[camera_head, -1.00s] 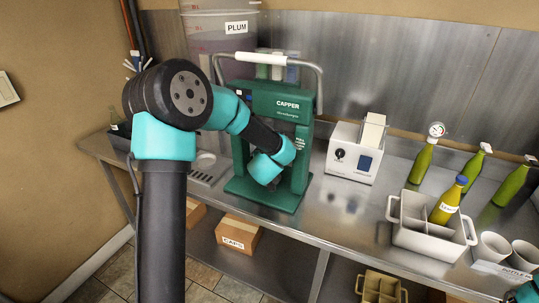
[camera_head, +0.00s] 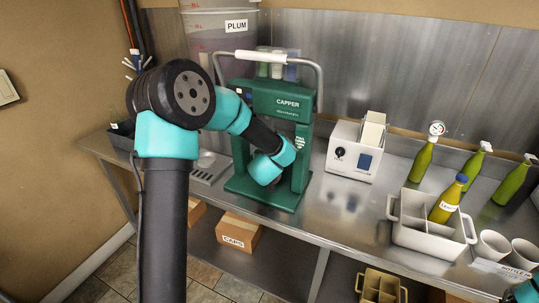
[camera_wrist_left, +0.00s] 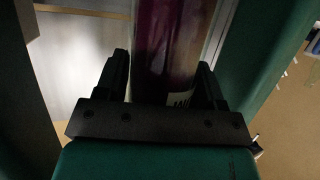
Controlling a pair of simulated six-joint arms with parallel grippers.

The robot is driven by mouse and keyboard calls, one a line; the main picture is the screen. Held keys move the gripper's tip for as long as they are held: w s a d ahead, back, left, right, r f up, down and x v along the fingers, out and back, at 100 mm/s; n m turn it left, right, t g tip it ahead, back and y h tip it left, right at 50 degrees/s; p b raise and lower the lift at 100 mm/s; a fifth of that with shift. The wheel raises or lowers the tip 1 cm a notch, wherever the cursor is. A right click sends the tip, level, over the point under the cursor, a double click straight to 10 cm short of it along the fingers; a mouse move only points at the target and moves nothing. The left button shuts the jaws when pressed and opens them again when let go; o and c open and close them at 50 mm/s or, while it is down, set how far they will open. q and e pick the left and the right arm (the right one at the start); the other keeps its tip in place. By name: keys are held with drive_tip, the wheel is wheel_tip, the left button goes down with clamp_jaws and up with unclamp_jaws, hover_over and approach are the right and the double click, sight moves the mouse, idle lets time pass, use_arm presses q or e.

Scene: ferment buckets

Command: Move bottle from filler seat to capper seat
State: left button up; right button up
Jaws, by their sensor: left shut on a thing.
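My left gripper (camera_wrist_left: 163,82) is shut on a bottle (camera_wrist_left: 170,38) with dark red-purple contents and a pale label, partly hidden by the jaws. In the head view my left arm reaches into the green capper (camera_head: 276,100); the gripper and bottle are hidden there behind the wrist and the machine. In the left wrist view, green capper parts (camera_wrist_left: 262,60) stand on both sides of the bottle. I cannot tell whether the bottle touches the capper seat. Only a bit of my right arm shows at the lower right; its gripper is out of view.
A plum bucket (camera_head: 222,32) stands behind, with a small drip tray (camera_head: 208,168) left of the capper. A white device (camera_head: 353,152), a divided caddy (camera_head: 425,238) holding a yellow bottle (camera_head: 447,200), and several green bottles are to the right. The counter (camera_head: 345,215) between is clear.

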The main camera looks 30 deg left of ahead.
use_arm(q)
drive_tip(key=shift+f, duration=0.4)
idle(1.0)
drive_tip(key=o, duration=1.4)
drive_tip(key=shift+f, duration=0.1)
drive_tip(key=shift+c, duration=0.2)
drive_tip(key=v, duration=1.7)
drive_tip(key=shift+r, duration=0.3)
drive_tip(key=shift+s+d, duration=0.1)
drive_tip(key=shift+s, duration=0.15)
